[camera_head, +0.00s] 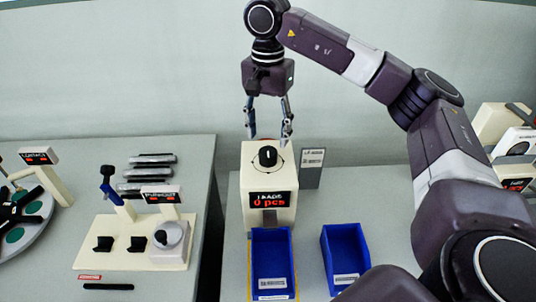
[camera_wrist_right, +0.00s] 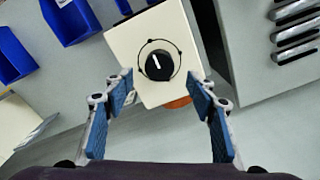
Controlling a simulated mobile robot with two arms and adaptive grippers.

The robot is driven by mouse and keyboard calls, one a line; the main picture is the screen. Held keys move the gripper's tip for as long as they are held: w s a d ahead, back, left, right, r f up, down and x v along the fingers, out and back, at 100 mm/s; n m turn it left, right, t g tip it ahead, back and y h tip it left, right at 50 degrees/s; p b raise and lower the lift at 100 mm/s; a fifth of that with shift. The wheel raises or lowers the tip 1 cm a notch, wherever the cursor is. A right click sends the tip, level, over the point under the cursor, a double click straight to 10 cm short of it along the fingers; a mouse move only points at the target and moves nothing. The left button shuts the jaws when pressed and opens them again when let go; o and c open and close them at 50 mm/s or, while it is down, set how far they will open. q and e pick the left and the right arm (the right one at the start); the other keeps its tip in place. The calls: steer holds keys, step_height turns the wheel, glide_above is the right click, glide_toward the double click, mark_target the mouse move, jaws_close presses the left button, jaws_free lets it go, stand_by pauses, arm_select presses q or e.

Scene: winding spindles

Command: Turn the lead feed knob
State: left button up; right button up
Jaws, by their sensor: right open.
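The lead feed knob (camera_head: 267,156) is a black round knob with a white pointer line, on top of a cream box (camera_head: 259,183). The box front has a dark display (camera_head: 269,200) reading "LEADS 0 pcs" in red. My right gripper (camera_head: 268,138) is open and points down above the box, behind the knob. In the right wrist view the knob (camera_wrist_right: 158,65) sits inside a thin ring with small dots, beyond the open fingertips (camera_wrist_right: 160,80). The fingers are empty and apart from the knob. My left gripper is not in view.
A blue bin (camera_head: 272,258) stands in front of the box, with a second blue bin (camera_head: 345,250) to its right. A grey label plate (camera_head: 312,167) stands beside the box. A cream fixture (camera_head: 135,242) is on the left table, across a gap. My right arm spans the right side.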

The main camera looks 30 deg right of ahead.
mark_target(268, 151)
step_height(268, 151, down, 6)
steer(key=shift+f+p, duration=0.25)
steer(key=shift+p, duration=0.35)
steer(key=c, duration=1.2)
steer(key=shift+o, duration=0.2)
steer(key=shift+m, duration=0.4)
